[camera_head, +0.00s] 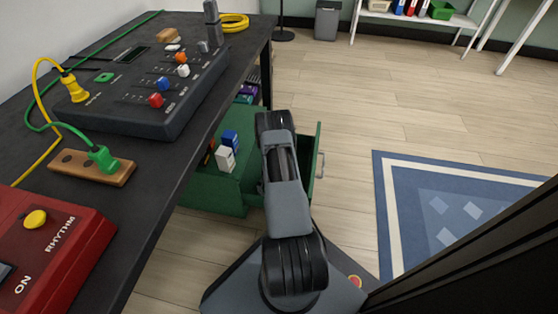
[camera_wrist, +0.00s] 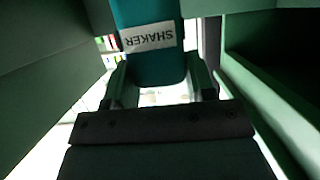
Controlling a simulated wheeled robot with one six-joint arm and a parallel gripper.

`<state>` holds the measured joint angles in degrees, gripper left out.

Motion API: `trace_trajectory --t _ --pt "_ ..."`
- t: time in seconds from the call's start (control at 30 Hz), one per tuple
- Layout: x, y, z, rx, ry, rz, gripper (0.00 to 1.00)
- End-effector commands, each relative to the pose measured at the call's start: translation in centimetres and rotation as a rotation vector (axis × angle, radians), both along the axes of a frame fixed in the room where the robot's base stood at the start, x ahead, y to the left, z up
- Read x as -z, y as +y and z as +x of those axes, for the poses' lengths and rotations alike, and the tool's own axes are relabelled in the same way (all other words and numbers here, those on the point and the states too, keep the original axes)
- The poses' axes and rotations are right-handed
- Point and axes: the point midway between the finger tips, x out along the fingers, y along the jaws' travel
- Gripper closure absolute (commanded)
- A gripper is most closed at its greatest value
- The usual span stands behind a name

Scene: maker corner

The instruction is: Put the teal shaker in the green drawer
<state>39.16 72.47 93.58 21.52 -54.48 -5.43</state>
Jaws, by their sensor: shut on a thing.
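The teal shaker (camera_wrist: 150,65) is between the fingers of my gripper (camera_wrist: 160,83) in the wrist view. Its white label reads SHAKER upside down. My gripper is shut on it. Green walls stand on both sides of the shaker in the wrist view. The green drawer (camera_head: 212,196) is pulled out from under the bench in the camera_head view. My arm reaches over the drawer and hides much of its inside. My gripper and the shaker are hidden behind the arm in that view. I cannot tell whether the shaker touches the drawer floor.
The dark bench (camera_head: 172,185) stands left, holding a mixer (camera_head: 160,95), a red box (camera_head: 65,245) and cables. A blue rug (camera_head: 400,225) lies right. The wooden floor between is clear.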

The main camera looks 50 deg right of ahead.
Motion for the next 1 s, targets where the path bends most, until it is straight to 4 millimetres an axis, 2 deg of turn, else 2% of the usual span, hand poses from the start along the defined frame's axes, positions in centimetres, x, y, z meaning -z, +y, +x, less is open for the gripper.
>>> trace_trajectory --t 0.13,0.3,0.73,0.77,1.0 --pt "2.0 1.2 -0.6 -0.002 0.003 0.002 0.75" --pt "4.5 1.1 -0.6 0.000 0.002 0.001 0.75" --pt "4.8 1.1 -0.6 0.000 0.001 0.000 0.75" --pt "4.8 1.1 -0.6 0.000 0.001 0.000 0.48" --pt "4.8 1.1 -0.6 0.000 0.001 0.000 0.26"
